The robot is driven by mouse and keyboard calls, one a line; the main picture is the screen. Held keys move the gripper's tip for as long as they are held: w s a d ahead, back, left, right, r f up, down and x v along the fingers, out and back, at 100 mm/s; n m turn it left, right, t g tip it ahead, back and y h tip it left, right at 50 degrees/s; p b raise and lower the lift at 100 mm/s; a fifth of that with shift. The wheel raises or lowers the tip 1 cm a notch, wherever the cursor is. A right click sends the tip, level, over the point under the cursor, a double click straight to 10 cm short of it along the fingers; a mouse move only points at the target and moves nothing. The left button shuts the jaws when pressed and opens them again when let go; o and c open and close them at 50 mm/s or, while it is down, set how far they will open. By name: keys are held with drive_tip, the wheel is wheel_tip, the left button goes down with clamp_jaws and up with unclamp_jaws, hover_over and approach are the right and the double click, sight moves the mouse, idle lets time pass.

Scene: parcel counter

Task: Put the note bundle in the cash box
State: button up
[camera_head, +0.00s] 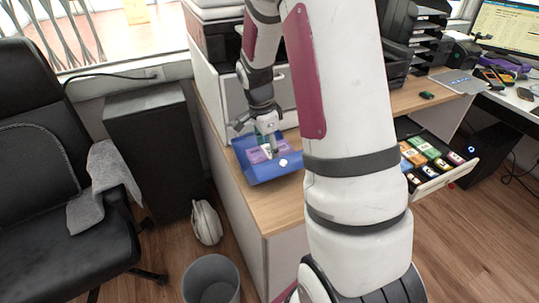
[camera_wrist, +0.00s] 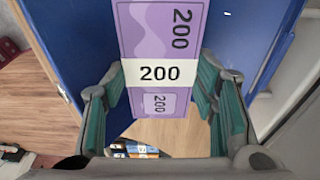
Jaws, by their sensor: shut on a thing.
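The note bundle (camera_wrist: 160,30) is purple with a white band marked 200. It fills the space between the teal-padded fingers of my gripper (camera_wrist: 160,80), which is shut on it. In the head view my gripper (camera_head: 268,143) points down over the blue cash box (camera_head: 262,177) on the wooden counter. The purple bundle (camera_head: 256,156) shows against the blue there, partly hidden by the fingers. Blue surfaces (camera_wrist: 55,35) lie on both sides of the bundle in the wrist view. I cannot tell whether the bundle touches the box floor.
A small white item (camera_head: 283,162) shows at the box's right. An open drawer (camera_head: 447,178) with several coloured packs is at the right. A black chair (camera_head: 45,190), a dark cabinet (camera_head: 150,145) and a grey bin (camera_head: 211,281) stand left of the counter. Bare counter (camera_head: 270,208) lies in front of the box.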

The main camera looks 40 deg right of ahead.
sight(268, 151)
drive_tip(key=shift+f, duration=1.4)
drive_tip(key=shift+f, duration=0.1)
drive_tip(key=shift+f+b, duration=0.35)
drive_tip(key=shift+b, duration=0.1)
drive_tip(key=o, duration=1.4)
